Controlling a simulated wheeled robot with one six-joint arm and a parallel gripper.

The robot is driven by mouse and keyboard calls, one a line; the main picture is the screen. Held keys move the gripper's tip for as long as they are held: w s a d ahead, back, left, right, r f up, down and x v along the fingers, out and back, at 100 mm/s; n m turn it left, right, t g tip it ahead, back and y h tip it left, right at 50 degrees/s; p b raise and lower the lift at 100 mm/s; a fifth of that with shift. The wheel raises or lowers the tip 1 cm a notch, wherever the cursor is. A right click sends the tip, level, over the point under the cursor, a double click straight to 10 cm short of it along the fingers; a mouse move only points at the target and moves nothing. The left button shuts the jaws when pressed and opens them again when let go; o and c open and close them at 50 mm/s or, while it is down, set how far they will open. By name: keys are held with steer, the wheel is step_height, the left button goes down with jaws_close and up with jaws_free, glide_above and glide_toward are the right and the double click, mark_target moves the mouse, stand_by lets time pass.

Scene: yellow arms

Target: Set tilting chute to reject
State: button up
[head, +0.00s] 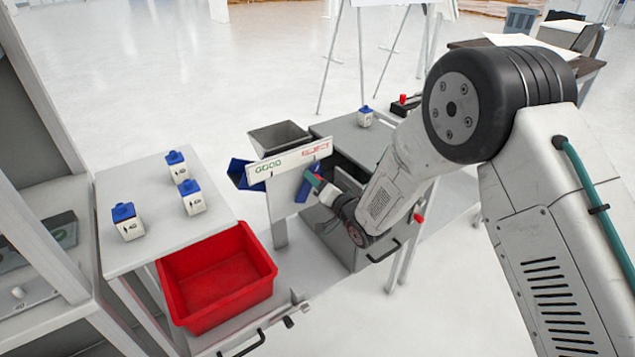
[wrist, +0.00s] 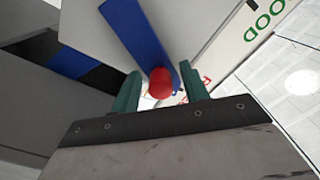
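The tilting chute stands at the centre of the head view, with a grey hopper (head: 279,137) above a white panel (head: 290,160) marked GOOD at left and REJECT at right. A blue trough end (head: 243,174) sticks out on the GOOD side. A blue lever (head: 306,188) is on the panel's front, below REJECT; it also shows in the wrist view (wrist: 133,35), ending in a red knob (wrist: 160,82). My gripper (wrist: 160,84) is open, its green fingers on either side of the knob, with gaps visible.
A red bin (head: 217,278) sits below left of the chute. Several blue-capped white bottles stand on the left table (head: 150,244); another bottle (head: 365,117) is on the grey cabinet (head: 350,137) behind. The cabinet stands close beside my forearm.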

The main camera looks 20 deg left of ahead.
steer(key=v, duration=0.7)
steer(key=shift+s+d, duration=0.25)
steer(key=shift+d, duration=0.1)
